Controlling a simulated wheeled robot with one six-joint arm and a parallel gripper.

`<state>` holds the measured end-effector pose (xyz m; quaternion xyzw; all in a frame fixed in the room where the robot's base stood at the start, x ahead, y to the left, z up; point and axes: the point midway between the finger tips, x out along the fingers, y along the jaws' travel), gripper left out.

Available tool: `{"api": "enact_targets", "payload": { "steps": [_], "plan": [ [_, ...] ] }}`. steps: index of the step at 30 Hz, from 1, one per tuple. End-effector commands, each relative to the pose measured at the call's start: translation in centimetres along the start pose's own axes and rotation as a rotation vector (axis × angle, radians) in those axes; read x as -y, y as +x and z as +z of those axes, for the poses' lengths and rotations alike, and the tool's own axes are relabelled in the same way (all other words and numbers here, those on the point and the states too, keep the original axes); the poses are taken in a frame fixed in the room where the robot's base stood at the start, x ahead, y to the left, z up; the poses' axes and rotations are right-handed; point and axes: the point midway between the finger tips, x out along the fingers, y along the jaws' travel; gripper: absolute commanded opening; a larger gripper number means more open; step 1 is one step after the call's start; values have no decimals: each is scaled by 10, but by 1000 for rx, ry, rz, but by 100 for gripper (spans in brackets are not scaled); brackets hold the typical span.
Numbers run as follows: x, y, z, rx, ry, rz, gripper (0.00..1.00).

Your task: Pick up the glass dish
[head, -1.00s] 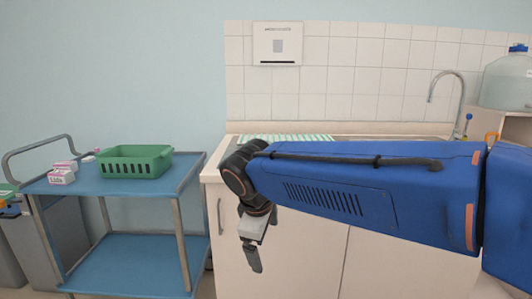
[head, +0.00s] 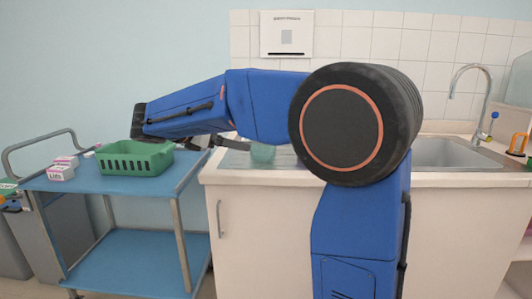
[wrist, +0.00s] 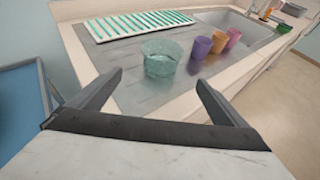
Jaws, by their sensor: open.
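The glass dish (wrist: 163,58) is a clear, greenish round vessel standing upright on the grey metal drainboard (wrist: 150,95) in the wrist view. It also shows in the head view (head: 263,153), partly hidden by my arm. My gripper (wrist: 159,79) is open and empty. Its fingers point toward the dish, which appears beyond and between the fingertips, apart from them. In the head view, my gripper (head: 222,142) is small and partly hidden, to the left of the dish.
Purple (wrist: 202,47), orange (wrist: 219,42) and pink (wrist: 234,36) cups stand right of the dish. A green-striped mat (wrist: 138,23) lies behind it. The sink (head: 450,152) is at the right. A blue cart (head: 100,182) with a green basket (head: 135,158) stands at the left.

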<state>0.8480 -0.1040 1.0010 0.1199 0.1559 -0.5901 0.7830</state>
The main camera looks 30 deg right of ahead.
Motion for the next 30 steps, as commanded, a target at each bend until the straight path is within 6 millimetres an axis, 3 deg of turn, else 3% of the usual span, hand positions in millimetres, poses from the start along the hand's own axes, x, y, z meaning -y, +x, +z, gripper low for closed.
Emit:
{"api": "enact_targets", "payload": {
  "steps": [19, 30],
  "plan": [
    [0, 103, 1, 4, -5, -3, 97],
    [0, 126, 0, 3, -5, -1, 97]
  ]
}}
